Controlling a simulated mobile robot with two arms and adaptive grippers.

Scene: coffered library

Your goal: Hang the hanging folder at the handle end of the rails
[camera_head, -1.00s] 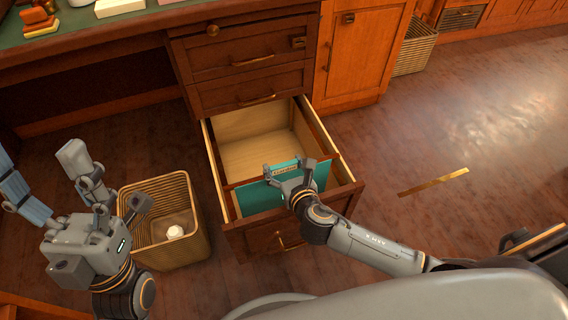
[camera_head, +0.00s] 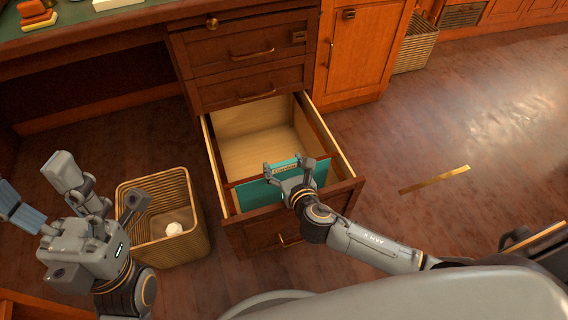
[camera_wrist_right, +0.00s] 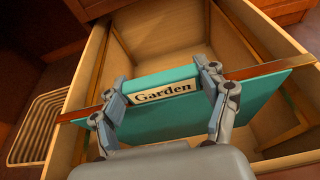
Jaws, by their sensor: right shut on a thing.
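The teal hanging folder (camera_head: 250,195) is in the open drawer, near its front, handle end; its label reads "Garden" in the right wrist view (camera_wrist_right: 255,92). My right gripper (camera_head: 289,166) is shut on the folder's top edge, one finger on each side of the label. The folder's hanger bar reaches out to the drawer's side rails on both sides; whether its ends sit on the rails is hard to tell. The drawer (camera_head: 209,160) is wooden with a brass handle (camera_head: 290,240) on its front. My left gripper (camera_head: 98,200) is open and empty, left of the drawer.
A wicker basket (camera_head: 190,243) with a white crumpled thing in it stands left of the drawer. The drawer behind the folder is empty. The desk (camera_head: 140,20) stands at the back left. A brass strip (camera_head: 435,179) lies on the floor at right.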

